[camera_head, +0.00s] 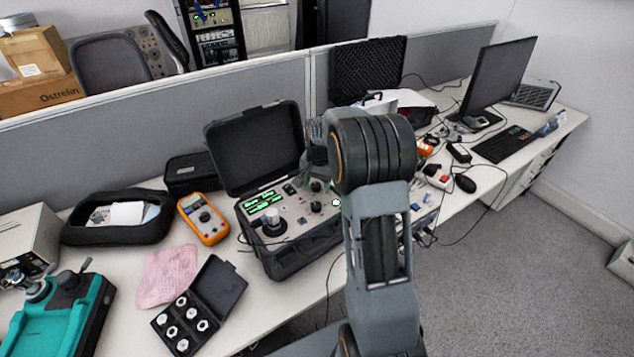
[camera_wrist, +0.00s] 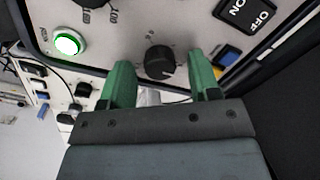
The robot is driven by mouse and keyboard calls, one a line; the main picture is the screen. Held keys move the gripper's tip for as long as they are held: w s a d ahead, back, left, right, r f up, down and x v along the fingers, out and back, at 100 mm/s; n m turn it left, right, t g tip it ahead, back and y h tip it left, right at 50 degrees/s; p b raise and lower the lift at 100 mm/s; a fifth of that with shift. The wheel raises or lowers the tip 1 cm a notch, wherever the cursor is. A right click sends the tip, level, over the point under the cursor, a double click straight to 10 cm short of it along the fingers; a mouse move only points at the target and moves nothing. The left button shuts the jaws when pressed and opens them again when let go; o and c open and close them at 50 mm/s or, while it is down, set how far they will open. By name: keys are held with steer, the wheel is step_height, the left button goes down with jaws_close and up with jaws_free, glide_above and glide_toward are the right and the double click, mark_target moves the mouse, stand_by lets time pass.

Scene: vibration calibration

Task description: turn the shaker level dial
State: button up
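The shaker unit is an open black case with a grey control panel (camera_head: 300,212) on the bench in the head view. Its panel carries green displays, a large dark knob (camera_head: 272,226) at left and smaller black knobs. In the wrist view, a black dial (camera_wrist: 160,61) with a pointer mark sits on the panel just beyond my fingertips. I cannot read its label. My gripper (camera_wrist: 161,75) is open, its two green fingers apart on either side of the dial's near side, with no clear contact. In the head view my arm hides part of the panel.
The wrist view shows a lit round button (camera_wrist: 70,42) at left, another knob (camera_wrist: 92,3) at the top and an ON/OFF switch (camera_wrist: 245,14) at right. An orange multimeter (camera_head: 203,218) and a small open black box (camera_head: 200,308) lie left of the case.

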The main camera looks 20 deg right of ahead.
mark_target(319, 184)
steer(key=shift+r, duration=0.1)
step_height(319, 184, up, 14)
steer(key=shift+s+d+f, duration=0.2)
steer(key=shift+s+d, duration=0.05)
stand_by(0.5)
stand_by(0.4)
steer(key=s+a+f+n+t, duration=0.1)
steer(key=s+a+n, duration=0.3)
steer(key=s, duration=0.7)
steer(key=s+a+f+n+t, duration=0.2)
steer(key=s+a+n, duration=0.3)
steer(key=s, duration=0.5)
steer(key=a, duration=0.2)
steer(key=shift+s+a+f, duration=0.2)
steer(key=shift+s+a, duration=0.15)
